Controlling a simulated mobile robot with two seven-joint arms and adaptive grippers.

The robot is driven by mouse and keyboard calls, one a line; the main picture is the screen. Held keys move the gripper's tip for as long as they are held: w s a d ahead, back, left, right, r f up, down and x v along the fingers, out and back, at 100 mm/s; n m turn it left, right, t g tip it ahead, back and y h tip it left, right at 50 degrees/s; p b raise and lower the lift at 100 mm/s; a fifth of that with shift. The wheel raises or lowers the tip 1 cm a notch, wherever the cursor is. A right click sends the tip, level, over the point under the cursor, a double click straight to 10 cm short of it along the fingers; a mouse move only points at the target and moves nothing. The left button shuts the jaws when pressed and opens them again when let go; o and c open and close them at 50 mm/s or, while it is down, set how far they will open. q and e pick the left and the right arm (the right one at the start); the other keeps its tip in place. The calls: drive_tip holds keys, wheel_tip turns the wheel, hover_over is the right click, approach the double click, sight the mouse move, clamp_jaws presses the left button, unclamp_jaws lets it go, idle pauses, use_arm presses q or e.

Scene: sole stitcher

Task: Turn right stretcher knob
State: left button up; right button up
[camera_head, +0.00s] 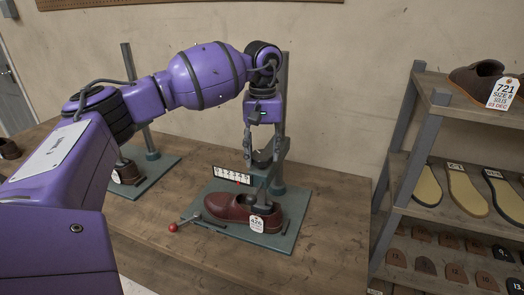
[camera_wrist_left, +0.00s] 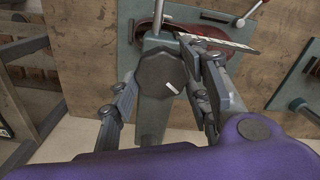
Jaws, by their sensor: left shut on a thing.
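My left gripper (camera_head: 262,148) reaches down from above onto the right stretcher (camera_head: 277,175). In the left wrist view the dark, many-sided knob (camera_wrist_left: 158,72) with a short white mark sits between the two fingers of my left gripper (camera_wrist_left: 163,78). The gripper is shut on the knob. In the head view the knob (camera_head: 262,158) is partly hidden by the fingers. A dark red shoe (camera_head: 232,208) with a white tag sits on the stretcher's base, below the knob. A white number scale (camera_head: 234,174) stands just left of the knob. My right gripper is not in view.
A second stretcher (camera_head: 129,62) with a brown shoe (camera_head: 128,172) stands left, partly behind my arm. A red-tipped lever (camera_head: 173,227) sticks out at the right stretcher's front left. A shelf (camera_head: 465,113) with soles stands right. The front of the wooden table (camera_head: 320,255) is clear.

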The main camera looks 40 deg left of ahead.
sight(263, 155)
use_arm(q)
drive_tip(key=o, duration=1.1)
drive_tip(key=shift+d, duration=0.2)
drive_tip(key=shift+a, duration=0.1)
wheel_tip(263, 155, up, 12)
